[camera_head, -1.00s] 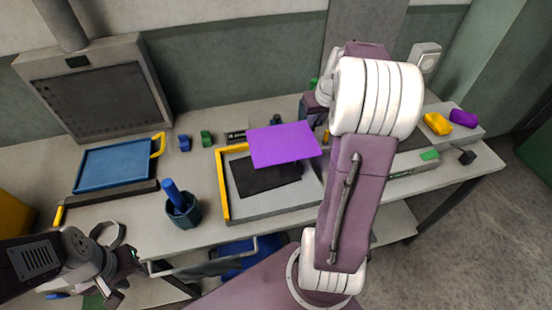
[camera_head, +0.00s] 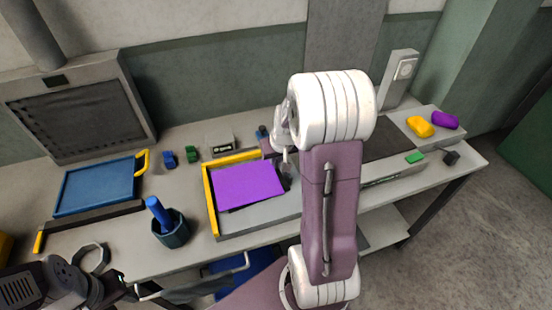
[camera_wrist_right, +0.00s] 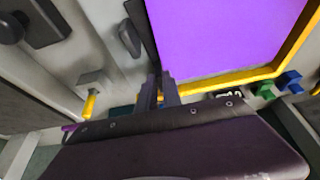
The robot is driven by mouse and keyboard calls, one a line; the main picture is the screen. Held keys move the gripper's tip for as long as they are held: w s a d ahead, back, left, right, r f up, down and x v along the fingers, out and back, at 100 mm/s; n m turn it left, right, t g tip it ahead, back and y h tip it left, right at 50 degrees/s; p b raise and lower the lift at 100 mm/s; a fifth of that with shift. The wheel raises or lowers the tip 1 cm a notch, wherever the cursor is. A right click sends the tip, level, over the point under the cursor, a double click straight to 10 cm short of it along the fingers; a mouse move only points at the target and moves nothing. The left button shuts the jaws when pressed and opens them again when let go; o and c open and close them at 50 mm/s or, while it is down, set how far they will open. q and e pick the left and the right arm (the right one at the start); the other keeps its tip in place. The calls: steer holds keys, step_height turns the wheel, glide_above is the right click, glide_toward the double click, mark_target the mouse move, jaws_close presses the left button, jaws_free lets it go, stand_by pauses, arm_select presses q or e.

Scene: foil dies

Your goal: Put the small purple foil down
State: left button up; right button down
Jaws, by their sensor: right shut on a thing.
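The purple foil (camera_head: 247,185) is a flat rectangular sheet over the yellow-edged tray (camera_head: 209,205), low above or on a dark sheet (camera_head: 238,207) that shows along its lower edge. Whether it touches is unclear. My right gripper (camera_head: 285,168) is at the foil's right edge, shut on it, its tips partly hidden. In the right wrist view the foil (camera_wrist_right: 225,35) extends from the gripper (camera_wrist_right: 160,88) inside the yellow edge (camera_wrist_right: 225,80). My left gripper (camera_head: 122,290) is at the lower left, away from the foil; its jaws are unclear.
A blue tray (camera_head: 98,186) and a dark cup (camera_head: 172,236) with a blue handle stand left. Small blue (camera_head: 169,158) and green (camera_head: 192,154) blocks sit behind the tray. Yellow (camera_head: 420,126) and purple (camera_head: 445,120) pieces lie far right. My right arm covers the bench's middle.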

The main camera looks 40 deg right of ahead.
steer(key=shift+f, duration=0.1)
steer(key=c, duration=1.5)
jaws_free()
